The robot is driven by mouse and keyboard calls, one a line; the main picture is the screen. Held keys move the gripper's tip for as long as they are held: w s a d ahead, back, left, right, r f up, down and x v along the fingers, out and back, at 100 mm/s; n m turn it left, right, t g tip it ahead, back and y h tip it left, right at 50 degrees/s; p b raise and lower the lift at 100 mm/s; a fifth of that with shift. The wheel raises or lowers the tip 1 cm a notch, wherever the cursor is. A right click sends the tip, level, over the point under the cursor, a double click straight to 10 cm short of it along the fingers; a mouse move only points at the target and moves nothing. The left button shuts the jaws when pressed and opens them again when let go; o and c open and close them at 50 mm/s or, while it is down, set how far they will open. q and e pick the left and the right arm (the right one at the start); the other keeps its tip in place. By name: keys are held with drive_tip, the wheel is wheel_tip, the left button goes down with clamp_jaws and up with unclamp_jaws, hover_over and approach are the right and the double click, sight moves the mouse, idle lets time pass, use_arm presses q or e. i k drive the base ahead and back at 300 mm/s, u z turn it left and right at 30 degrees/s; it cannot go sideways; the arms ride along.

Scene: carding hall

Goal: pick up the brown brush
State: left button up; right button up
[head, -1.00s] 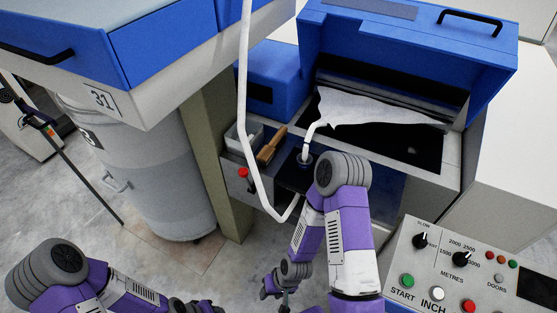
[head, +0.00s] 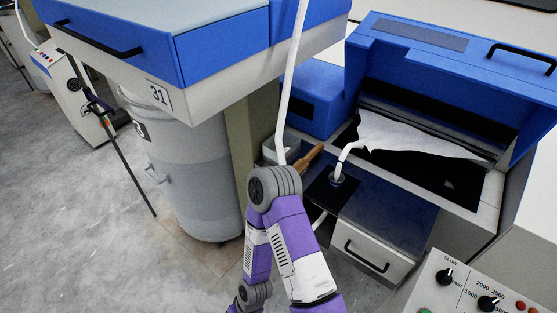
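The brown brush (head: 308,157) lies on the narrow dark ledge of the machine, beside a small pale bin. Only its upper part shows; my purple and grey arm covers the lower part. That arm rises from the bottom centre with its elbow in front of the ledge, and its forearm runs down out of the picture. The fingers of my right gripper do not show. My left gripper and arm are out of the picture.
A grey can (head: 190,180) stands left under a blue cabinet (head: 215,50). A drawer (head: 372,252) and control panel (head: 480,285) are at right.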

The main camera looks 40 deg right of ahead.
sight(301, 166)
drive_tip(key=i, duration=0.8)
drive_tip(key=z, duration=1.6)
